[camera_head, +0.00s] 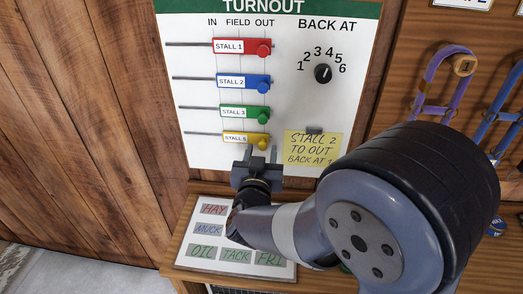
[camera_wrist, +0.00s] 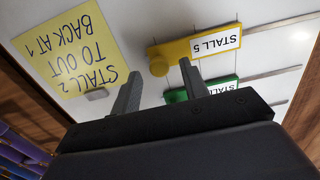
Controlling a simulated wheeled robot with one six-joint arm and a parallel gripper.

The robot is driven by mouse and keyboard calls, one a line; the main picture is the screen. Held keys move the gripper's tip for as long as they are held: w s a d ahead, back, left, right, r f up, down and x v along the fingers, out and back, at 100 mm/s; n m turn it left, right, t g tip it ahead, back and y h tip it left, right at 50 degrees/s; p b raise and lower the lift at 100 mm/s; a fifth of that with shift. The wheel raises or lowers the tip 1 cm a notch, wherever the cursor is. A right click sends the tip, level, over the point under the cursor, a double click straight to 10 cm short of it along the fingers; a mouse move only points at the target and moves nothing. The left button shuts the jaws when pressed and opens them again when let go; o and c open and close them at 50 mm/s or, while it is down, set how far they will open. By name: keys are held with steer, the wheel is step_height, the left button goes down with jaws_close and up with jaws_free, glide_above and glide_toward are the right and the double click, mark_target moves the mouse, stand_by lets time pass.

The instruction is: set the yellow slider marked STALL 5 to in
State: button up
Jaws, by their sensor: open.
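The yellow STALL 5 slider (camera_head: 237,139) is the lowest of the sliders on the white TURNOUT board. Its round knob (camera_head: 263,146) sits at the right end of its plate, about under the OUT heading. My gripper (camera_head: 261,155) is open just below the knob in the head view. In the wrist view, upside down, the yellow slider (camera_wrist: 200,44) shows with its knob (camera_wrist: 158,67) between the two fingertips. The fingers look apart from the knob; I cannot tell how far they are from the board.
The green STALL 3 slider (camera_head: 238,112) is close above, then the blue (camera_head: 236,81) and red (camera_head: 240,46) ones. A yellow note (camera_head: 312,147) and a black dial (camera_head: 323,73) are to the right. A label panel (camera_head: 205,237) lies below.

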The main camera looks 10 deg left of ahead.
steer(key=shift+w, duration=0.4)
steer(key=shift+c, duration=0.2)
jaws_close()
